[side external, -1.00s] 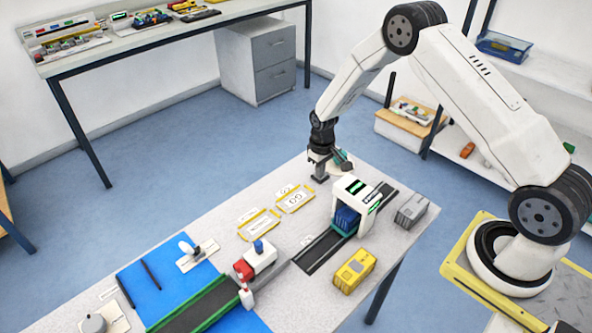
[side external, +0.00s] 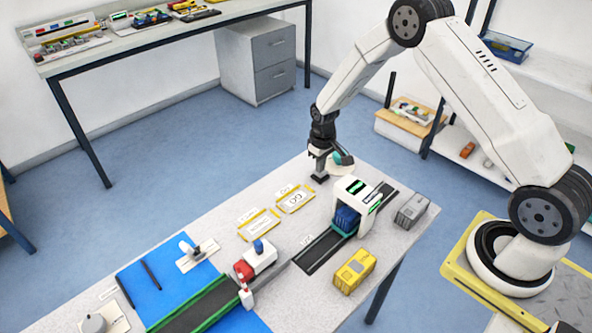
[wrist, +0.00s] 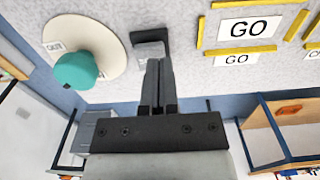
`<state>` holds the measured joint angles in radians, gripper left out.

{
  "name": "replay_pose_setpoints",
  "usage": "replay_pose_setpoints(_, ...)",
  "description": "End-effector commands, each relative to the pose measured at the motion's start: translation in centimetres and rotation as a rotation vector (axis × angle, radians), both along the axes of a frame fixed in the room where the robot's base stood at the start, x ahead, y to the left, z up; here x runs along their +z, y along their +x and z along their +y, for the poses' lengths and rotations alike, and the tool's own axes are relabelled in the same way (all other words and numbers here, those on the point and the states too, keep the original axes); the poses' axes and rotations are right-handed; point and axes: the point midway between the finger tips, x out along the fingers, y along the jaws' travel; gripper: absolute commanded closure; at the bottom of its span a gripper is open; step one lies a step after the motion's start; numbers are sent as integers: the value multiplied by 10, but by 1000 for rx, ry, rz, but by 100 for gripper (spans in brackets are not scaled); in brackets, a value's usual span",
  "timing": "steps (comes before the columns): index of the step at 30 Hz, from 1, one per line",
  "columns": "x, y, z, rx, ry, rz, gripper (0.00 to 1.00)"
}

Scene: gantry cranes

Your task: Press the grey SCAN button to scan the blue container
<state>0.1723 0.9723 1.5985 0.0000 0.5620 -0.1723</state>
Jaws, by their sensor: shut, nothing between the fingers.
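The blue container (side external: 346,219) sits under the white scanner arch (side external: 354,191), on the dark lane. The arch covers part of it. My gripper (side external: 320,177) is shut and empty, pointing down at the far end of the table. In the wrist view my closed fingers (wrist: 159,64) reach toward a small grey block (wrist: 149,48) with a pale plate, which looks like the SCAN button. The fingers cover part of it, and I cannot tell whether they touch it. Its label is not readable.
A teal knob on a cream disc (wrist: 84,69) stands close beside my gripper. GO plates (side external: 295,198) lie in front. A grey container (side external: 411,211) and a yellow container (side external: 355,271) stand near the arch. A small white-and-red truck (side external: 256,262) is farther toward the front.

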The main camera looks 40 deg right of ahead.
Motion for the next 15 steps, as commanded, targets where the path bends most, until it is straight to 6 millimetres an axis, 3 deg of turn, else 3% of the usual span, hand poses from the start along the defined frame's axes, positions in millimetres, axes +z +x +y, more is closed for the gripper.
replay_pose_setpoints(15, 82, 5, -1, 0, -3, -17, 100)
